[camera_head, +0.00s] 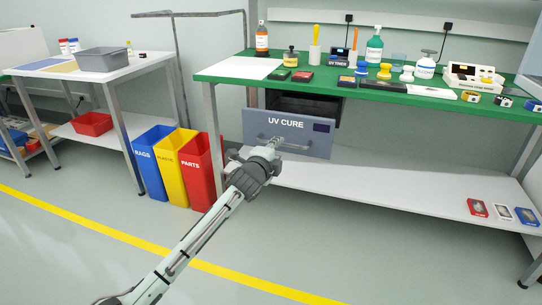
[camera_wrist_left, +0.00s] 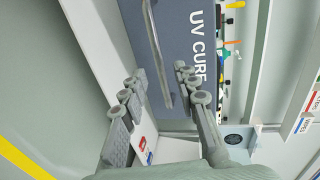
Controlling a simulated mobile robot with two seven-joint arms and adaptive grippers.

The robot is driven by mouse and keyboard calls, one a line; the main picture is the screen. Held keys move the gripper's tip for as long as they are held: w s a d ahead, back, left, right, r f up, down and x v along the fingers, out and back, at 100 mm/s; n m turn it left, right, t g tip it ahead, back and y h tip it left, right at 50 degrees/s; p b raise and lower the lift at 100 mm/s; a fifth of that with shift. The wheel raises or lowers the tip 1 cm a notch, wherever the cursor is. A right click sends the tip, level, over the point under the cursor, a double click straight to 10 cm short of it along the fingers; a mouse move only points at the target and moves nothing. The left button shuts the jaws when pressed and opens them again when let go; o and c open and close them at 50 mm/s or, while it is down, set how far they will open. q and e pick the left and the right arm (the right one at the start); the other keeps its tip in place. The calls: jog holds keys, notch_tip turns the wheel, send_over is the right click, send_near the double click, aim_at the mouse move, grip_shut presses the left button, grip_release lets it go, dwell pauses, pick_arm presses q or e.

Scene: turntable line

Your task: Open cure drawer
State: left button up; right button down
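The cure drawer (camera_head: 290,133) has a grey-blue front marked "UV CURE" and hangs under the green-topped bench. It stands pulled out, with its dark inside showing behind the front. Its bar handle (camera_head: 290,145) runs along the lower front. My left gripper (camera_head: 275,144) is at the left part of the handle. In the left wrist view my left gripper (camera_wrist_left: 161,84) has its fingers spread, with the handle (camera_wrist_left: 155,45) running down between them and a visible gap on both sides. The drawer front (camera_wrist_left: 185,35) is close ahead. My right gripper is in neither view.
The green bench top (camera_head: 225,80) holds bottles, tools and small devices. A white lower shelf (camera_head: 380,185) runs beneath the drawer. Blue, yellow and red bins (camera_head: 200,175) stand left of the bench. The floor in front is clear apart from my arm.

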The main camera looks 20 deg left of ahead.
pick_arm(q)
jog(key=v, duration=0.6)
jog(key=shift+s, duration=0.35)
jog(key=s+a+f+n+g+y, duration=0.1)
jog(key=s+a+f+n+g, duration=0.2)
jog(key=s+f, duration=0.6)
jog(key=s+a+f+n+g, duration=0.1)
jog(key=s+f+n+g, duration=0.3)
jog(key=s+f, duration=0.55)
jog(key=s+a+f+n+g+y, duration=0.1)
jog(key=s+f+n+g, duration=0.1)
jog(key=s+f+n, duration=0.65)
jog(key=s+a+f+n+g, duration=0.1)
jog(key=s+a+f+g, duration=0.1)
jog(key=s+f, duration=0.7)
jog(key=s+g, duration=0.1)
jog(key=s, duration=0.2)
jog(key=shift+s+g, duration=0.3)
